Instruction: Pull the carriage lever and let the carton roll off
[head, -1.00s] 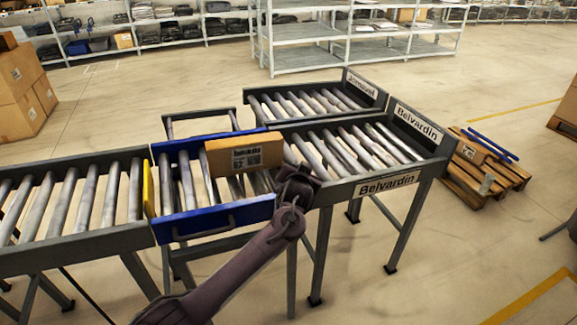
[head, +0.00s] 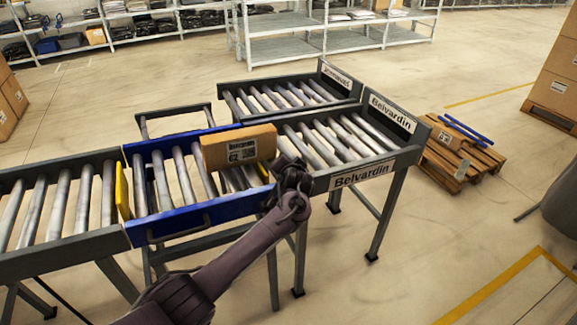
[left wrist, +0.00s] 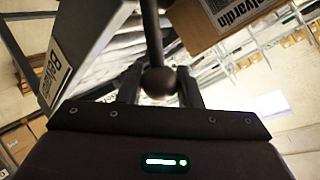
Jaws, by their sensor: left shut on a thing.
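The brown carton (head: 239,147), labelled Belvardin 62, rests on the rollers of the blue-sided carriage (head: 190,219), toward its right end. A yellow piece (head: 262,172) shows at that end, below the carton. The Belvardin lane (head: 361,177) of rollers lies just to the right. My left gripper (head: 290,172) is in front of the carriage's right end. In the left wrist view it is shut at the dark ball knob (left wrist: 158,82) of the lever (left wrist: 152,35). The carton (left wrist: 225,20) also shows there, upper right. My arm hides the lever in the head view.
A roller conveyor (head: 60,240) joins the carriage on the left, with a yellow stop (head: 122,192) between them. The Jonquet-like labelled lane (head: 337,75) lies behind. A pallet (head: 450,170) with a box stands at the right. Shelving stands at the back.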

